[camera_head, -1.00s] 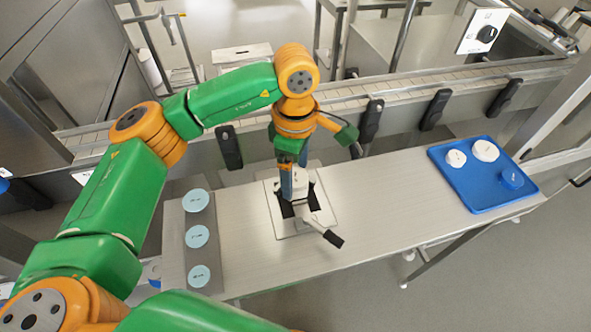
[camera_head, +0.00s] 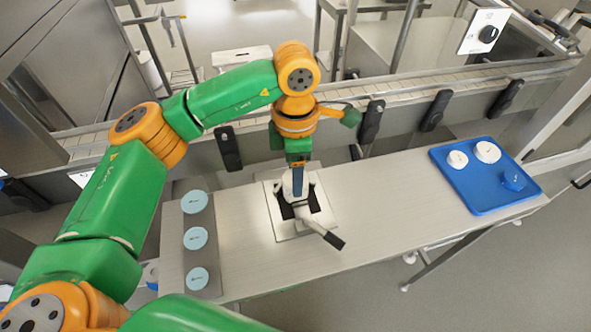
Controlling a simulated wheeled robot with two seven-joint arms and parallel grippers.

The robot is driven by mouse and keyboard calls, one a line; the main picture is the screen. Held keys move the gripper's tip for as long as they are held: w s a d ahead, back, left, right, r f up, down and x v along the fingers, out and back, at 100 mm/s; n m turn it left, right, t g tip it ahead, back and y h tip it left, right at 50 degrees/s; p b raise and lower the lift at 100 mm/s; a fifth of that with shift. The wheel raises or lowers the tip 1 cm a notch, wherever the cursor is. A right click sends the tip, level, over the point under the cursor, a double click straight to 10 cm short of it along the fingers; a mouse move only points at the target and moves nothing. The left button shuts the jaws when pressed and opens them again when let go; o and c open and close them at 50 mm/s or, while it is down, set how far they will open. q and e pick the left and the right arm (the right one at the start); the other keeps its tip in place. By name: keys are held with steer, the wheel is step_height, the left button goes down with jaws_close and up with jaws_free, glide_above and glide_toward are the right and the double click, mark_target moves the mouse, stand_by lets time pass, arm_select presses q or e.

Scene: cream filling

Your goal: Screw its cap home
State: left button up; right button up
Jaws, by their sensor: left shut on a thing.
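My left gripper (camera_head: 297,182) comes down from above at the middle of the bench, over a fixture with a black clamp and a handle (camera_head: 322,236). It is shut on a white cap, of which a little white (camera_head: 287,186) shows beside the finger. The jar under it is mostly hidden by the gripper and the clamp, so I cannot tell how the cap sits on it. My right gripper is not in view.
A blue tray (camera_head: 470,193) at the right holds two white lids (camera_head: 487,151) and a blue one (camera_head: 514,179). A grey plate with three pale blue discs (camera_head: 195,238) lies left of the fixture. A conveyor runs behind the bench. The bench between fixture and tray is clear.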

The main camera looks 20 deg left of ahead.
arm_select(q)
steer(key=m, duration=0.3)
steer(key=shift+f+b, duration=0.1)
steer(key=shift+b, duration=0.3)
steer(key=m, duration=0.2)
steer(key=shift+m, duration=0.3)
steer(key=shift+m, duration=1.1)
steer(key=m, duration=0.3)
steer(key=shift+m+b, duration=0.3)
